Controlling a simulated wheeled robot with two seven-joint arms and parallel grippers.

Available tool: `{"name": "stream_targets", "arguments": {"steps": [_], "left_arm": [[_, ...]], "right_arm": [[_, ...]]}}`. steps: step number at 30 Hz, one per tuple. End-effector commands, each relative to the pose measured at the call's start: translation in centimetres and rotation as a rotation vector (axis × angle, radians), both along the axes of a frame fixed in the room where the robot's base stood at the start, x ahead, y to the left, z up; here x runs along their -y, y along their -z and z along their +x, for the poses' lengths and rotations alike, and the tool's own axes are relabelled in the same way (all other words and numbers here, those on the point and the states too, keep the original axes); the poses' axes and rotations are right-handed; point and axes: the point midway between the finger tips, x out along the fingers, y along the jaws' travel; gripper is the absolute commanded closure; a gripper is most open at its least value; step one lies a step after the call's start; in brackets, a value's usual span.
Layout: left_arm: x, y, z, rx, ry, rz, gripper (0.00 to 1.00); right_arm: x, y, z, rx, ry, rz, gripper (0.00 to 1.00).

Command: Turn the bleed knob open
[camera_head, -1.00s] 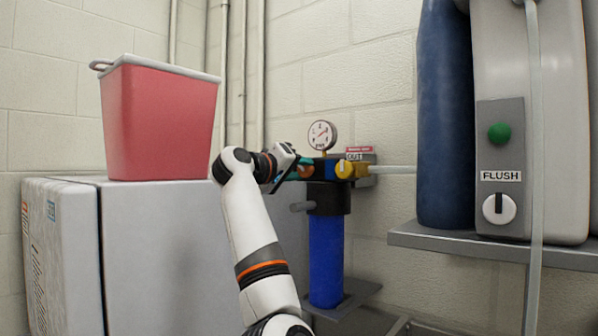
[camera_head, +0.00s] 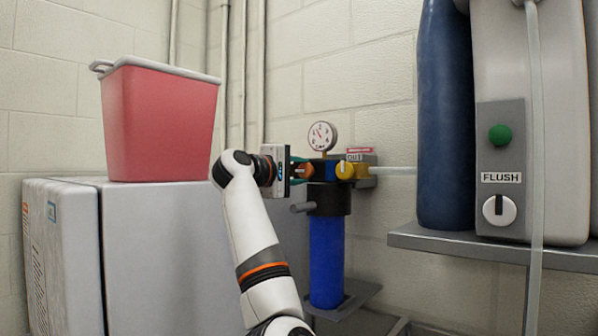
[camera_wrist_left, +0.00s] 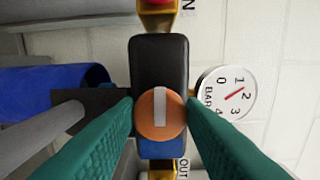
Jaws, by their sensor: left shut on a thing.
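The bleed knob (camera_wrist_left: 158,114) is a round orange knob with a white bar on its face. It sits on the front of the filter head (camera_wrist_left: 158,62); the bar lies along the head's long side, in line with IN and OUT. In the head view the knob (camera_head: 305,171) shows partly beside the fingers. My left gripper (camera_wrist_left: 160,108) has its teal fingers on both sides of the knob, shut on it. My right gripper is not in view.
A pressure gauge (camera_head: 322,136) stands above the head; its needle (camera_wrist_left: 235,93) lies between 1 and 2. A blue filter housing (camera_head: 326,260) hangs below. A red bin (camera_head: 160,125) and a shelf (camera_head: 430,240) flank the area.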

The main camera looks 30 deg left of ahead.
Motion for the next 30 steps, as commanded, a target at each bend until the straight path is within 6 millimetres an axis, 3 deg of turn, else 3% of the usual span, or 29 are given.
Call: {"name": "stream_targets", "arguments": {"steps": [18,19,22,30], "left_arm": [[-0.11,0.23,0.02,-0.007,-0.001,-0.043,0.87],[-0.11,0.23,0.02,-0.007,-0.001,-0.042,0.61],[-0.10,0.20,0.02,-0.006,-0.001,-0.042,0.44],[-0.06,0.13,-0.03,-0.005,-0.001,-0.040,0.44]], "right_arm": [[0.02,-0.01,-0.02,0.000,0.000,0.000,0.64],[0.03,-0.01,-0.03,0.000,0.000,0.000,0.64],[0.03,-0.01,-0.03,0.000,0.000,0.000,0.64],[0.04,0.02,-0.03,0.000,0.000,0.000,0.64]]}}
